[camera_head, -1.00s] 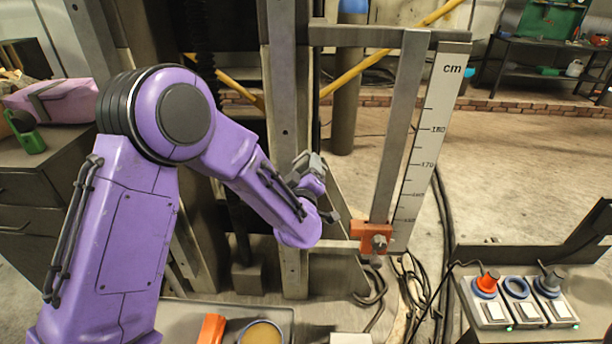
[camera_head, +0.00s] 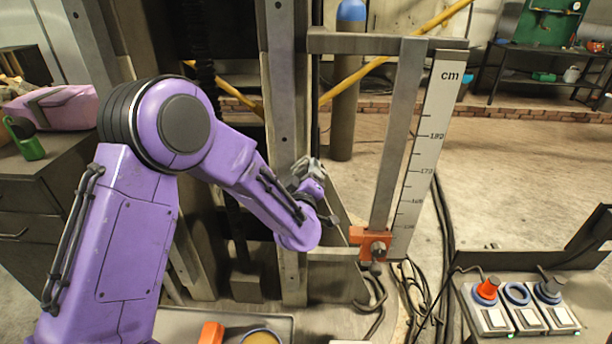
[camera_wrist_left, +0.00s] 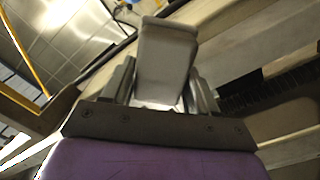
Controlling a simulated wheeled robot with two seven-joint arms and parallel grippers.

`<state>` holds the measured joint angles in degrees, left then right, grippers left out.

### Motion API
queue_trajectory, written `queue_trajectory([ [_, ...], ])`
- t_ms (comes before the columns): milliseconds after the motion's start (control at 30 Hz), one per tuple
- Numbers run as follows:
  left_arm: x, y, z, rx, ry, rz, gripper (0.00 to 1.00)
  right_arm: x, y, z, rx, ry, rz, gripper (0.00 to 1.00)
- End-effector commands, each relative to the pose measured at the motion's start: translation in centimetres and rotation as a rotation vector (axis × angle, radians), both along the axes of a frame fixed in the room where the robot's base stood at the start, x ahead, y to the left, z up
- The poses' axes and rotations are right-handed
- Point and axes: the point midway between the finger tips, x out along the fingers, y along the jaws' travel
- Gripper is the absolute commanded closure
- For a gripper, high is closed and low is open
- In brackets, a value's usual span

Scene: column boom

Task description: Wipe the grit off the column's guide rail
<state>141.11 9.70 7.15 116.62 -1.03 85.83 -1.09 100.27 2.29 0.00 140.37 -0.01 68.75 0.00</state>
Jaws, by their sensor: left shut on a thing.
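The column's guide rail (camera_head: 285,85) is the upright grey metal bar in the middle of the head view, with bolt holes along it. My left gripper (camera_head: 311,178) is at the rail's right side, about mid-height. It is shut on a grey pad (camera_wrist_left: 166,60), which stands up between the two fingers in the wrist view. The pad shows small and partly hidden in the head view, close to the rail; I cannot tell whether it touches. No grit can be made out on the rail. My right gripper is out of view.
A white cm scale (camera_head: 425,150) and a hanging bar with an orange clamp (camera_head: 372,243) stand right of the rail. A control box (camera_head: 517,310) is at lower right. A tray (camera_head: 180,322) lies at the bottom. A drawer cabinet (camera_head: 60,190) stands left.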

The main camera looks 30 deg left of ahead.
Motion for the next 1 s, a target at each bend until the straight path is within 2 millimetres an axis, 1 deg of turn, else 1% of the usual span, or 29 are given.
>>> queue_trajectory([
  [600, 1.0, 0.5, 0.1, 0.0, 0.001, 0.001, 0.66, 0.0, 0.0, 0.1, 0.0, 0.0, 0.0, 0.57],
  [667, 0.9, 0.5, 0.5, 0.0, 0.0, 0.0, 0.66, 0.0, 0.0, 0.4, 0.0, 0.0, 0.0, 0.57],
  [1000, 0.8, 0.4, 4.1, 0.0, -0.001, 0.001, 0.66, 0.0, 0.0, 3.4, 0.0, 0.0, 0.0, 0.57],
])
